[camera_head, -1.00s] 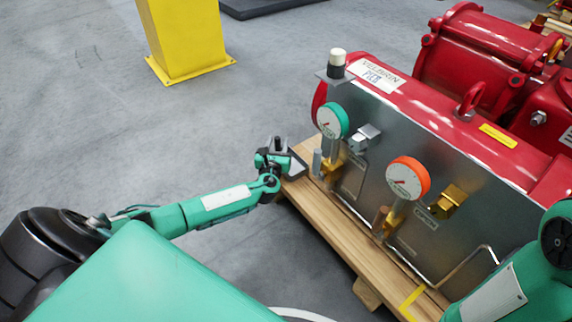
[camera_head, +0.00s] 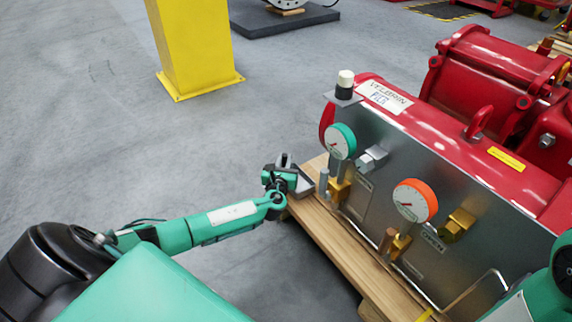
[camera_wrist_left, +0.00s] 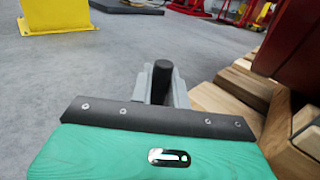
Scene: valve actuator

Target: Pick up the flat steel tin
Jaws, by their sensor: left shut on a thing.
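My left gripper (camera_head: 291,177) is shut on a narrow, dark, upright thing (camera_wrist_left: 162,82), which stands between its two grey fingers in the left wrist view. I take this to be the flat steel tin; only a narrow side shows, so its flat face cannot be made out. In the head view it is small and partly hidden by the fingers. No other tin shows. My right gripper is out of view.
A grey panel with a green-rimmed gauge (camera_head: 341,141) and an orange-rimmed gauge (camera_head: 414,200) stands close right of the gripper. Red machinery (camera_head: 440,125) rises behind. A yellow post (camera_head: 198,48) stands at the back left. The floor (camera_head: 120,125) left of the pallet is clear.

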